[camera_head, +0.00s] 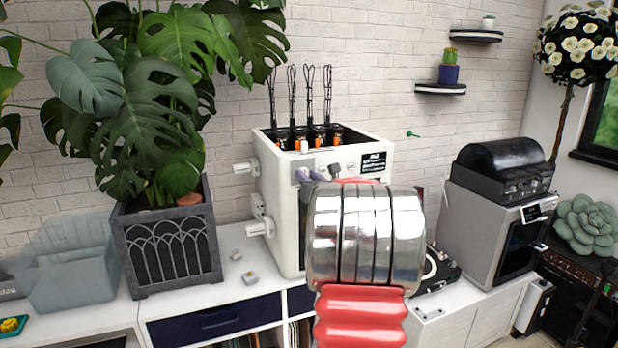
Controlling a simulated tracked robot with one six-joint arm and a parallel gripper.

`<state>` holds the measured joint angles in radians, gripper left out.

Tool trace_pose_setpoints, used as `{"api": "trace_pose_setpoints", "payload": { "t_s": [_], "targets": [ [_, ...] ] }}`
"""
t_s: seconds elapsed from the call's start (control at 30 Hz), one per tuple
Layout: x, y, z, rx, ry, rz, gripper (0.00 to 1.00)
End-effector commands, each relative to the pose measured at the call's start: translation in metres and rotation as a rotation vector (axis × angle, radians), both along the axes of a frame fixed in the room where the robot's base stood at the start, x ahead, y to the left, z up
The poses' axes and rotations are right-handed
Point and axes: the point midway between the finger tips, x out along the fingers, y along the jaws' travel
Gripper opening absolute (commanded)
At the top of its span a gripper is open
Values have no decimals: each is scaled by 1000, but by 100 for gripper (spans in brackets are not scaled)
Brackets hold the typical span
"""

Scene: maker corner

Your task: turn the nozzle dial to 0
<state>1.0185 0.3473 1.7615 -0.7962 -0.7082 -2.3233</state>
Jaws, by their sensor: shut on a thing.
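The printer-like machine (278,215) is a white box on the white cabinet. It has an open top with several black and orange units inside. Its front carries a grey panel strip with a small lilac part (305,175), a dark knob-like part (335,171) and a black label (373,162). I cannot tell which part is the nozzle dial, and no dial mark or 0 is readable. My silver and red arm covers much of the machine's front. My gripper is hidden behind it, so its jaws and what they touch do not show.
A large potted plant (170,240) stands left of the machine. A clear bin (70,265) is farther left. Two small grey items (249,278) lie on the cabinet top. At right are a turntable (440,270) and a grey machine with a dark lid (500,178).

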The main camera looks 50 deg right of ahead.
Motion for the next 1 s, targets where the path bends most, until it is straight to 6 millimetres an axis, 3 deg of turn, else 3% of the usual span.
{"api": "trace_pose_setpoints", "payload": {
  "t_s": [0.03, 0.2, 0.23, 0.5, 0.8, 1.0],
  "targets": [
    [-2, -1, -9, 11, 12, -6, 3],
    [-2, -2, -9, 12, 12, -6, 3],
    [-2, -2, -9, 12, 12, -6, 26],
    [-1, -1, -5, 7, 6, -4, 44],
    [-2, 0, -2, 3, 2, -2, 44],
    [-15, 7, -1, 3, 1, -3, 44]
  ]
}}
